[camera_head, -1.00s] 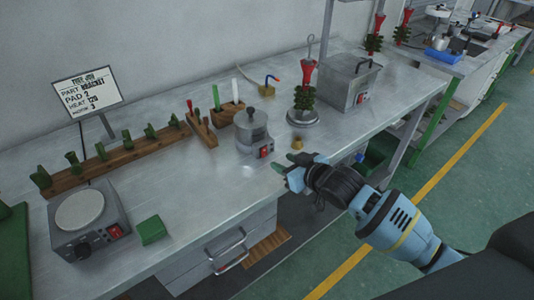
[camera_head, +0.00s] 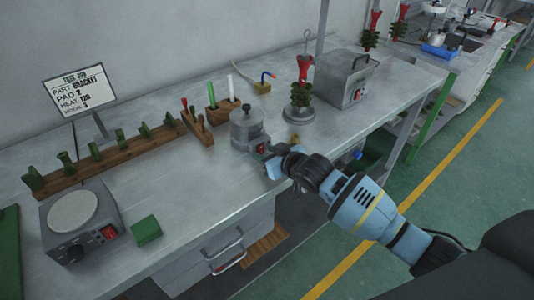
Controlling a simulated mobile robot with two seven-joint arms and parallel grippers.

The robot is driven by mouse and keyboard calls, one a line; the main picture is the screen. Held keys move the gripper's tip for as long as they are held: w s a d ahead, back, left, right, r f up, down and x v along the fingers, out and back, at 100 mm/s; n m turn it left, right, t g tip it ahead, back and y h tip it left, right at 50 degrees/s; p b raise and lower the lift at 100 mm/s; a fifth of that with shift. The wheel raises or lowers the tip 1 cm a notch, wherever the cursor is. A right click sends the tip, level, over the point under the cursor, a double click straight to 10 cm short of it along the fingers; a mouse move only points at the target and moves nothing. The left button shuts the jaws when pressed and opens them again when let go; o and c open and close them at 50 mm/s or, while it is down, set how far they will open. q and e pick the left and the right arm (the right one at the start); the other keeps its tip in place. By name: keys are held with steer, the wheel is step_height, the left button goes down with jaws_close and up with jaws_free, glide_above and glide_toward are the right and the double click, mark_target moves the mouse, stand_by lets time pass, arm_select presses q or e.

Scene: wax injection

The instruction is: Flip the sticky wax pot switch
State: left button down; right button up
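The sticky wax pot (camera_head: 247,126) is a small grey lidded cylinder standing on the steel bench, right of the picture's middle row of tools. Its red switch (camera_head: 261,149) is on the front right side and is partly covered by my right gripper. My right gripper (camera_head: 268,158) is right at the switch side of the pot, its fingers pointing left. I cannot tell whether it touches the switch, or whether the fingers are open or shut. My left gripper is not in view.
A hot plate (camera_head: 82,222) with a red switch and a green block (camera_head: 146,230) sit at the front left. Wooden racks (camera_head: 110,160) and a job sign (camera_head: 80,90) stand behind. A wax tree on a round base (camera_head: 299,112) and a metal box (camera_head: 345,78) stand to the right.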

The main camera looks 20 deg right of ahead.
steer(key=shift+c, duration=0.3)
jaws_close()
steer(key=shift+f, duration=0.25)
steer(key=shift+s+f+t+y+b, duration=0.1)
steer(key=shift+f+t+y+b, duration=0.35)
steer(key=shift+t+b, duration=0.55)
steer(key=shift+b, duration=0.3)
steer(key=shift+r+t, duration=0.3)
steer(key=shift+o, duration=0.3)
jaws_free()
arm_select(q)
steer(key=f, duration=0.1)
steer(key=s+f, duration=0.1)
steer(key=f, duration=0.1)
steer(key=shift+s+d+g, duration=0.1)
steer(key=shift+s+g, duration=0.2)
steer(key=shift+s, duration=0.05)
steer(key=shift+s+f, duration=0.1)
